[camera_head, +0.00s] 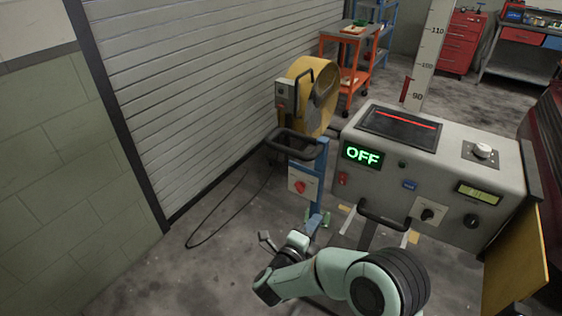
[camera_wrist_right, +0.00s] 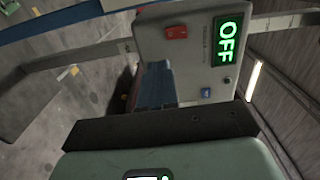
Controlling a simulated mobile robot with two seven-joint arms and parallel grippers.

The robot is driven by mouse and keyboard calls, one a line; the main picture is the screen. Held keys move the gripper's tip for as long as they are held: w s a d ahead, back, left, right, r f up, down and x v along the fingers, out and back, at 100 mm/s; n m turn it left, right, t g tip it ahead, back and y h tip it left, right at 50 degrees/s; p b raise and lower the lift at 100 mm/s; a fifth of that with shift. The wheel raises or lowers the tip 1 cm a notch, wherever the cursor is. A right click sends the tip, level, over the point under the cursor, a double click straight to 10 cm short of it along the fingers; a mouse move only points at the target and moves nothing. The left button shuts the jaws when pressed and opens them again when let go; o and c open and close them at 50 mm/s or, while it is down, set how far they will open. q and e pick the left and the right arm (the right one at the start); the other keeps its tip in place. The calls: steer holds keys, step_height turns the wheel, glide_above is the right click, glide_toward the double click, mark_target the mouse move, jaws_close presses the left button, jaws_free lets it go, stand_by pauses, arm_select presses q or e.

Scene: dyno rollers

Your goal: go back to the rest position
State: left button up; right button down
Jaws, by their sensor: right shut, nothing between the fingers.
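My right arm comes in at the bottom of the head view, bent at the elbow. My left gripper is in neither view.
The grey console (camera_head: 375,170) with a lit OFF display stands right of centre, its black handle (camera_head: 383,217) sticking out. A yellow fan (camera_head: 322,95) stands behind the blue stand. A black cable (camera_head: 215,238) lies on the floor. The floor at lower left is clear.

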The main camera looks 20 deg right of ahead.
steer(key=s+a+f+n+g+y+p, duration=0.1)
steer(key=s+f+n+y+p, duration=0.2)
steer(key=f+n+y, duration=0.5)
steer(key=s+a+f+n+g+y+p, duration=0.1)
steer(key=s+a+f+n+y+p, duration=0.15)
steer(key=f+n, duration=0.7)
steer(key=s+a+f+n+g+y+p, duration=0.1)
steer(key=s+a+f+n+g+y, duration=0.1)
steer(key=s, duration=0.7)
steer(key=s+a+f+n+g+y+p, duration=0.2)
steer(key=s+f+g, duration=0.3)
steer(key=s, duration=0.4)
steer(key=s+a+f+n+g+y+p, duration=0.1)
steer(key=s+a+f+n+g+y, duration=0.1)
steer(key=s, duration=0.7)
steer(key=shift+a+f+g, duration=0.75)
steer(key=shift+f+g, duration=0.05)
steer(key=shift+s+d+y, duration=0.1)
steer(key=shift+s+y, duration=0.05)
steer(key=shift+y, duration=0.1)
